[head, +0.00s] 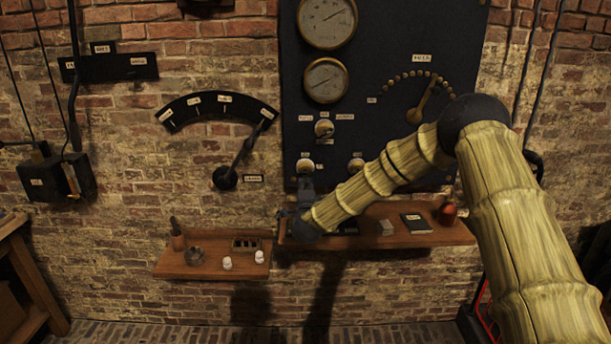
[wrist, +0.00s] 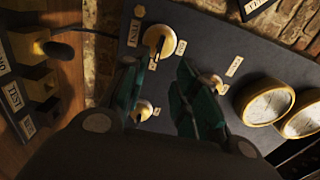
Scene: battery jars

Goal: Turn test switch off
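The dark panel (head: 385,130) on the brick wall carries several small brass knob switches. The lower-left switch (head: 305,166) also shows in the wrist view (wrist: 160,40), with small tags around it; one seems to read TEST, but the print is hard to make out. Its exact setting is not clear. My gripper (head: 305,192) is just below that switch in the head view. In the wrist view my gripper (wrist: 157,66) has its two teal fingers apart with nothing between them, the fingertips pointing near the switch. Contact cannot be told.
Two other knobs, an upper one (head: 324,128) and a lower-right one (head: 356,165), are close by. A wooden shelf (head: 450,234) juts out below the panel, with a black booklet (head: 416,222) and a red-brown jar (head: 447,212). A lower shelf (head: 205,270) is to the left.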

